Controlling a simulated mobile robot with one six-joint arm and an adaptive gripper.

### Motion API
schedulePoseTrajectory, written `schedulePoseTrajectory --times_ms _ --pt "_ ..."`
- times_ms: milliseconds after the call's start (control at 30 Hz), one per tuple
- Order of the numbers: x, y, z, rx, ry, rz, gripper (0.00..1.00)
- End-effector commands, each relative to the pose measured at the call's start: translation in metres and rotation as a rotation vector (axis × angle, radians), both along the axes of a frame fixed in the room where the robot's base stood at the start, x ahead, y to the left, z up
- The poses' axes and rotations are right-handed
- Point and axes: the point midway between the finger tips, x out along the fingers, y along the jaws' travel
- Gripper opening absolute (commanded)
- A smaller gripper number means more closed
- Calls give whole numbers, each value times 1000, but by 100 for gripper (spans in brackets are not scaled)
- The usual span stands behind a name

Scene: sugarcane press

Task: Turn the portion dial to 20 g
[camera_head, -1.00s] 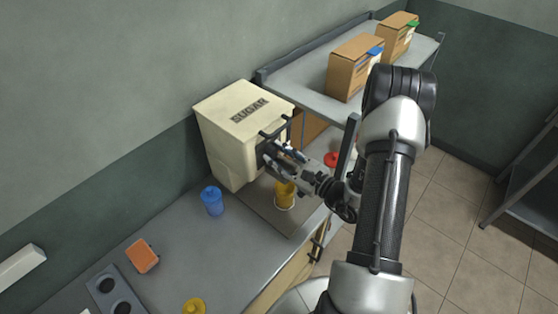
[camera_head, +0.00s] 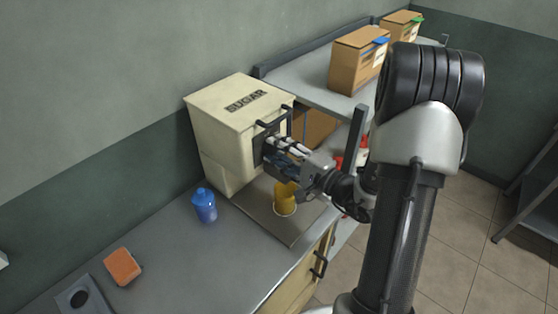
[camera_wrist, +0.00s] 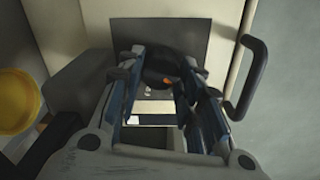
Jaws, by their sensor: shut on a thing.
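The cream sugar dispenser (camera_head: 218,130), labelled SUGAR, stands on the counter against the wall. Its dark front plate (camera_wrist: 188,38) fills the upper middle of the wrist view. The round black portion dial (camera_wrist: 160,68) sits on that plate, with a small orange mark on it. My gripper (camera_head: 272,150) is at the dispenser's front, its fingers on either side of the dial in the wrist view (camera_wrist: 155,80), shut on it. The dial's numbers are not readable, and in the head view the fingers hide it. A yellow cup (camera_head: 285,200) stands below my gripper.
A black handle (camera_wrist: 247,78) sticks out beside the plate. A blue lidded cup (camera_head: 204,206) and an orange sponge (camera_head: 122,267) are on the counter (camera_head: 190,270). Cardboard boxes (camera_head: 355,62) stand on the shelf behind.

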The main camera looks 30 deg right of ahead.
Motion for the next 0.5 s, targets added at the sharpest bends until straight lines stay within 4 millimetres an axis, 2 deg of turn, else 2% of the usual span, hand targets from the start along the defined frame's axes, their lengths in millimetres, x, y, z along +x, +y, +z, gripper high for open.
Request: schedulePoseTrajectory --times_ms 500 --pt "0 0 2 -446 -164 0 9"
